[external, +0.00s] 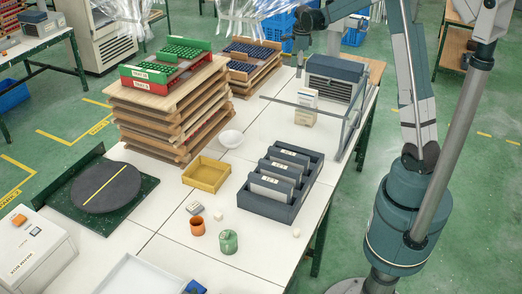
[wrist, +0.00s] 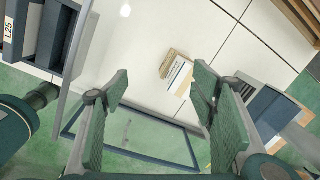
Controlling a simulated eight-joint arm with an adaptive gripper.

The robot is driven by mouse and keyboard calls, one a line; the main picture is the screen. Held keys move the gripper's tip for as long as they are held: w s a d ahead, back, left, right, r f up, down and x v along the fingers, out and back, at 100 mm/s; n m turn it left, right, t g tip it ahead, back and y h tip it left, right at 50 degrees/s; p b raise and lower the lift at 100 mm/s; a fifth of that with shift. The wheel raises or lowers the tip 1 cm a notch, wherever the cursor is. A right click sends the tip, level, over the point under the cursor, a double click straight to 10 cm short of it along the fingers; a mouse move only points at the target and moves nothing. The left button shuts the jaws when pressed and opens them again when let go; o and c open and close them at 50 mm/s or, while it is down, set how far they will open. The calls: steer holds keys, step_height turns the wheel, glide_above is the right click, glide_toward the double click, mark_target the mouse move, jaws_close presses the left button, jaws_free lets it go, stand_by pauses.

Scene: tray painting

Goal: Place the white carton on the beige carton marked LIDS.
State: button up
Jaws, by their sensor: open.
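The white carton (external: 307,96), with dark print, stands upright at the far end of the bench. The beige carton (external: 302,119) shows directly below it, and the white one appears to rest on it. In the wrist view the white carton (wrist: 181,78) overlaps the beige carton (wrist: 170,60); the LIDS mark is not readable. My gripper (external: 301,66) is above the cartons. In the wrist view my gripper (wrist: 160,74) has its green fingers spread wide, with the cartons beyond and between them, apart from both fingers.
A clear framed screen (external: 345,132) stands close around the cartons. A grey vented unit (external: 335,78) is behind them. A dark rack with several slots (external: 281,187) is in front, and stacked wooden trays (external: 170,115) are at left. Some white bench top beside the cartons is clear.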

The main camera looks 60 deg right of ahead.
steer(key=s+a+r+n+t, duration=0.15)
steer(key=a+r+n, duration=0.35)
steer(key=a, duration=0.5)
steer(key=s+a+r+n, duration=0.3)
steer(key=a+r+n, duration=0.1)
steer(key=a, duration=0.6)
steer(key=s+a+r+n+t, duration=0.15)
steer(key=a+r+n, duration=0.35)
steer(key=a, duration=0.5)
steer(key=s+a+f+n+t, duration=0.2)
steer(key=s+a+n+t, duration=0.1)
steer(key=s+a+n, duration=1.3)
steer(key=s+a, duration=0.3)
steer(key=a, duration=0.4)
steer(key=shift+s+f+n+y, duration=0.3)
steer(key=shift+s, duration=0.1)
